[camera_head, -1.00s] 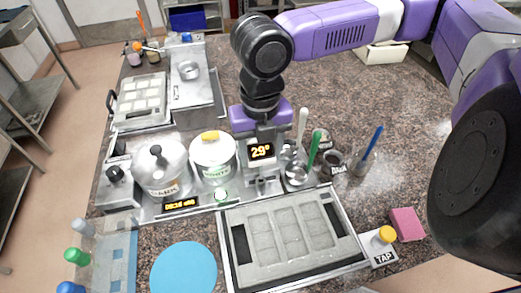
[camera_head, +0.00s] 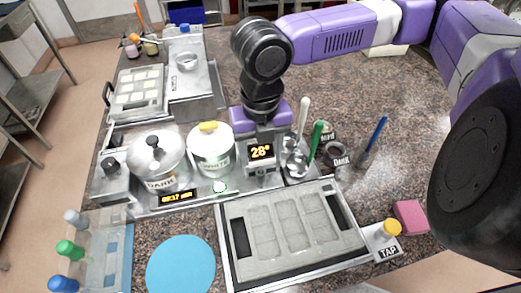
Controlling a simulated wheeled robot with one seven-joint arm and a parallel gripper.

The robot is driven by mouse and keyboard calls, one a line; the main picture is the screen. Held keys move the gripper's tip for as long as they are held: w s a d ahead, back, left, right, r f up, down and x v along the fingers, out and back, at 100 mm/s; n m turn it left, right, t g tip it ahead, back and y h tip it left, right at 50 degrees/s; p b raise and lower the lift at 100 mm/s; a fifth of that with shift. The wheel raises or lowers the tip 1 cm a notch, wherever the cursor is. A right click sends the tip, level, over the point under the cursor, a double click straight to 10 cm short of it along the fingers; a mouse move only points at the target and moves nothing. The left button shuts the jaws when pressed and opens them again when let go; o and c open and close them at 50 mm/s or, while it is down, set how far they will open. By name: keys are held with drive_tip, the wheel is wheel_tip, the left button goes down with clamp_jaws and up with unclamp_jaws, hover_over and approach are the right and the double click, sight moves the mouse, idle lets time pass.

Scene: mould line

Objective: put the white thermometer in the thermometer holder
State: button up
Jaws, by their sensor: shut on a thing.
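My gripper (camera_head: 262,132) points down behind the pots' right end and is shut on the white thermometer, whose dark display (camera_head: 260,152) reads 28° and faces me. The gripper covers most of the thermometer's body, and its lower end is hard to make out. A small grey metal piece (camera_head: 262,172) shows just below the display; it may be the thermometer holder, but I cannot tell. I cannot tell whether the thermometer touches it.
Just right are ladles with white and green (camera_head: 317,137) handles. A mould tray (camera_head: 290,228) lies in front, beside a blue disc (camera_head: 181,265).

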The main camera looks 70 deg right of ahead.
drive_tip(key=shift+f+b, duration=1.1)
drive_tip(key=shift+f, duration=0.65)
drive_tip(key=o, duration=1.9)
drive_tip(key=shift+c, duration=0.2)
drive_tip(key=shift+r, duration=0.1)
drive_tip(key=shift+r+p, duration=3.25)
drive_tip(key=shift+r, duration=0.25)
